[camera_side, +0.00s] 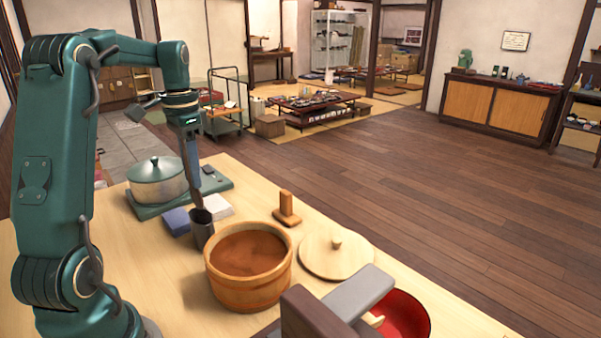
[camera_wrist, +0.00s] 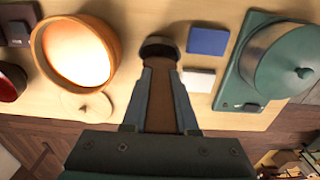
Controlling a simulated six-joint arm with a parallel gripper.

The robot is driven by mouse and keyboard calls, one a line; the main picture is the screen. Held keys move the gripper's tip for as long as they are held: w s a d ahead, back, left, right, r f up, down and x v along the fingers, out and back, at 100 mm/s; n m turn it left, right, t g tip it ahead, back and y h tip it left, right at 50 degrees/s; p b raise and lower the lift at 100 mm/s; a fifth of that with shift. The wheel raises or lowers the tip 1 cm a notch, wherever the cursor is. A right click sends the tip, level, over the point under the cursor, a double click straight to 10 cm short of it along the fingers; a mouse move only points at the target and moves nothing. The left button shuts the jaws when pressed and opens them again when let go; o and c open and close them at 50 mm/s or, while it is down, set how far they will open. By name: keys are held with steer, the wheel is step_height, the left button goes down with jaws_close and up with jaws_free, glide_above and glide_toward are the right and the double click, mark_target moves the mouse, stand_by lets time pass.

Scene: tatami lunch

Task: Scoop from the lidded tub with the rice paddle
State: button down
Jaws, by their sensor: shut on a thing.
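My gripper (camera_side: 198,203) points straight down over a dark cup (camera_side: 202,231) and is shut on a brown strip (camera_wrist: 161,103), likely the rice paddle's handle. The rest of the paddle is hidden. The cup also shows just beyond my fingertips in the wrist view (camera_wrist: 160,42). The round wooden tub (camera_side: 250,293) stands open to the right of the cup, with a brown surface inside. In the wrist view the tub (camera_wrist: 39,58) is at the left. Its wooden lid (camera_side: 330,266) with a knob lies flat on the table beside it.
A lidded metal pot (camera_side: 158,186) stands on a green board (camera_side: 215,182) behind. A blue block (camera_side: 176,221) and a white block (camera_side: 217,206) lie near the cup. A wooden stand (camera_side: 287,211) is behind the tub. A red bowl (camera_side: 415,320) is at front right, partly hidden.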

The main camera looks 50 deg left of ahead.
steer(key=shift+r, duration=0.4)
steer(key=shift+s+d+r+n, duration=0.1)
steer(key=shift+r+n, duration=0.05)
steer(key=shift+n, duration=0.25)
steer(key=w+d+r, duration=0.1)
steer(key=d+r, duration=0.1)
steer(key=d, duration=0.6)
steer(key=w+d+r, duration=0.1)
steer(key=d+r, duration=0.1)
steer(key=d, duration=0.6)
steer(key=shift+m, duration=0.4)
steer(key=shift+w+a+f, duration=0.1)
steer(key=shift+f, duration=6.1)
steer(key=shift+a, duration=0.15)
